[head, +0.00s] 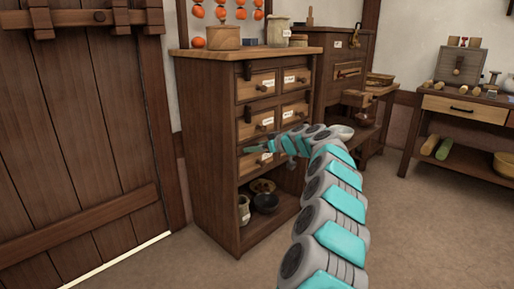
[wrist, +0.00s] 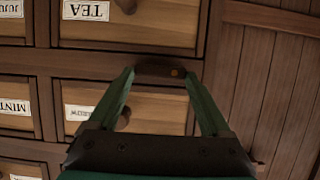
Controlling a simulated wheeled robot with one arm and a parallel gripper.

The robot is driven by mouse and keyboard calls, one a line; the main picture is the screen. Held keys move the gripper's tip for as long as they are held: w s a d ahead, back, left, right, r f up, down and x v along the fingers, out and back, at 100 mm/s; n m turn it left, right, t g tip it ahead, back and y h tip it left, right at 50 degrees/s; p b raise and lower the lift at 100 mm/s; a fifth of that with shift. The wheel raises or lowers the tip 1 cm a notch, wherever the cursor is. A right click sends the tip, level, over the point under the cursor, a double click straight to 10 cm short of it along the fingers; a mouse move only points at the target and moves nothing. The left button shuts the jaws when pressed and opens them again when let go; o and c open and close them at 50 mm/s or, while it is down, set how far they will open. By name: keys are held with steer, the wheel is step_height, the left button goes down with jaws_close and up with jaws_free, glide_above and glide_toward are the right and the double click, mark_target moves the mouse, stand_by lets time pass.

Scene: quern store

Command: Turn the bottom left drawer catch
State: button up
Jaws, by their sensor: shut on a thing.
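The wooden cabinet (head: 215,130) holds small labelled drawers in two columns. My gripper (head: 250,147) is at the front of its bottom left drawer (head: 250,162), which is partly hidden by the gripper. The wrist view is upside down; there the drawer labelled TEA (wrist: 150,28) appears at the top. The catch (wrist: 160,71), a dark brown bar with a small orange dot, lies crosswise in the wrist view along the rail at that drawer's edge. My gripper (wrist: 160,76) has its green fingertips at the catch's two ends and is shut on it. The catch cannot be made out in the head view.
Pots (head: 265,202) stand on the open shelf under the drawers. A wooden tub (head: 222,37) and jars stand on the cabinet top. A plank door (head: 80,140) is at left. A taller cabinet (head: 340,60) and a side table (head: 465,106) are at right. Floor is clear.

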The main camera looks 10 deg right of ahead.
steer(key=shift+f, duration=0.1)
steer(key=shift+f+m+g+y+p, duration=0.2)
steer(key=shift+f+m+y+p, duration=0.4)
steer(key=shift+m+y, duration=1.15)
steer(key=shift+f+m+g+y+p, duration=0.2)
steer(key=shift+f+m+y+p, duration=0.4)
steer(key=shift+m, duration=2.1)
steer(key=shift+f+m+g+y+p, duration=0.25)
steer(key=shift+m+y+p, duration=0.55)
steer(key=shift+m+y, duration=1)
steer(key=shift+m+h, duration=0.45)
steer(key=shift+m, duration=0.2)
steer(key=o, duration=1.2)
steer(key=shift+c, duration=0.2)
steer(key=shift+s, duration=0.1)
